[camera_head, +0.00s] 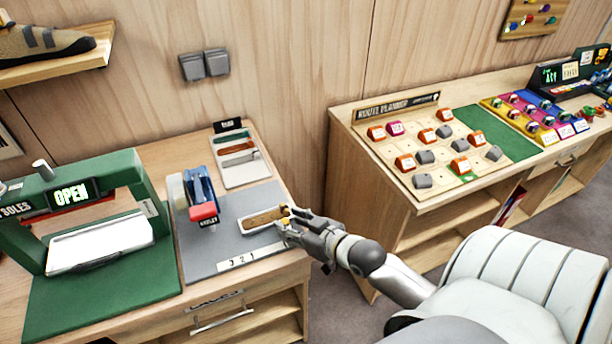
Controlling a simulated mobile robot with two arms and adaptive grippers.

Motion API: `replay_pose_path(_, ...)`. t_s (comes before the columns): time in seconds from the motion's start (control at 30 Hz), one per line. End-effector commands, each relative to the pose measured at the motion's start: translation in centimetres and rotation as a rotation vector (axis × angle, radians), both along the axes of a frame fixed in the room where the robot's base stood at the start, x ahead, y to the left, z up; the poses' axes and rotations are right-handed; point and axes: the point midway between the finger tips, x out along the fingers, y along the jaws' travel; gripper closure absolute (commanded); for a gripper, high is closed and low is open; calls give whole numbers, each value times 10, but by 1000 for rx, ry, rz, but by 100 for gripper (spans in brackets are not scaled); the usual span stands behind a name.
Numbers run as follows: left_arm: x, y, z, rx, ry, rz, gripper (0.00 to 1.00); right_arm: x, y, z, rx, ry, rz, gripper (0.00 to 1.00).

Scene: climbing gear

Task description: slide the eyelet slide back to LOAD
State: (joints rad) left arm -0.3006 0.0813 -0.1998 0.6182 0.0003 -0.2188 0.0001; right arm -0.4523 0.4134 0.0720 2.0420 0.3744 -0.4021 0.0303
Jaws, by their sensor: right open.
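A blue press with a red handle (204,212) stands on the grey board (205,263) at the left bench. A small pale tray (250,228) holding a long brown piece (263,217) sits on the board to the right of the press; it appears to be the eyelet slide. I cannot read a LOAD mark. My right gripper (284,222) is open at the tray's right end, its fingers close around or beside that end. Whether they touch it is unclear. My left gripper is not in view.
A green machine with an OPEN display (72,193) stands at the left. A strip marked with numbers (245,254) lies at the board's front. A tray of strips (240,158) lies behind. The route planner desk (410,188) stands at the right, across a gap.

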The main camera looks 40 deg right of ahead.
Motion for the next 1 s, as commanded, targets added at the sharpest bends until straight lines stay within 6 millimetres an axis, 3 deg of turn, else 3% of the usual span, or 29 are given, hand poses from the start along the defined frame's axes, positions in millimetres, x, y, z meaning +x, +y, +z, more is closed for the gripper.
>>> replay_pose_path(0.6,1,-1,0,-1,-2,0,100,-86,-11,34,-2,3,-1,58)
replay_pose_path(1.0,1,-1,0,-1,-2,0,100,-107,-14,44,-2,1,-1,58)
